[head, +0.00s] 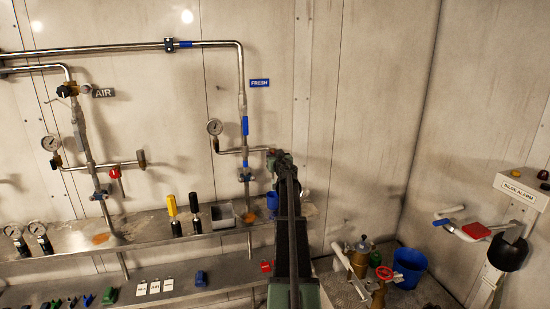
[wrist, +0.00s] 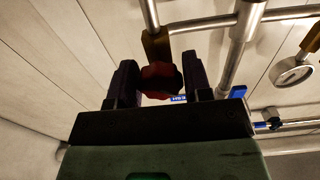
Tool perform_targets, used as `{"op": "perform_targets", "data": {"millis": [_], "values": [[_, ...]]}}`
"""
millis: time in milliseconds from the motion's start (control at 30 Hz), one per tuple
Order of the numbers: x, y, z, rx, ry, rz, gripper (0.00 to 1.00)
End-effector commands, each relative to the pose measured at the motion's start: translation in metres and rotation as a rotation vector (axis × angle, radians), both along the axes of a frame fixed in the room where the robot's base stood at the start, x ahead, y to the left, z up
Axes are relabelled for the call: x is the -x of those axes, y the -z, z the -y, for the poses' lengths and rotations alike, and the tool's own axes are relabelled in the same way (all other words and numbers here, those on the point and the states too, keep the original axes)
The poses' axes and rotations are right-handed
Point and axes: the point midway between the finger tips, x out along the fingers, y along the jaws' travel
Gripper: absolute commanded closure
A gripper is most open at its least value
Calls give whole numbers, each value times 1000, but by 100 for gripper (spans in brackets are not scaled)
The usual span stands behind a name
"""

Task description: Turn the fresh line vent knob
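The fresh line is the pipe under the blue FRESH label (head: 259,83) in the head view. Its short side branch (head: 258,150) runs right to my gripper (head: 277,160), which hides the knob there. In the wrist view a dark red knob (wrist: 160,77) sits at the end of a brass fitting (wrist: 156,44). My gripper (wrist: 160,82) has one dark finger on each side of the knob. The far side of the knob is hidden.
A gauge (head: 215,127) stands left of the fresh pipe. The AIR line (head: 90,150) with its own red knob (head: 115,172) is further left. A metal shelf (head: 150,232) with bottles runs below. A blue bucket (head: 405,270) and a red-wheeled valve (head: 384,273) are at lower right.

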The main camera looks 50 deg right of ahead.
Motion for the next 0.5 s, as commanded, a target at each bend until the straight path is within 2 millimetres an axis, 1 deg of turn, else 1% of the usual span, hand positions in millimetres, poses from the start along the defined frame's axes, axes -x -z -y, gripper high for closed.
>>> {"op": "perform_targets", "data": {"millis": [33,167,267,500], "values": [[0,0,0,0,0,0,62],[0,0,0,0,0,0,82],[0,0,0,17,0,-13,84],[0,0,0,194,-1,-145,84]]}}
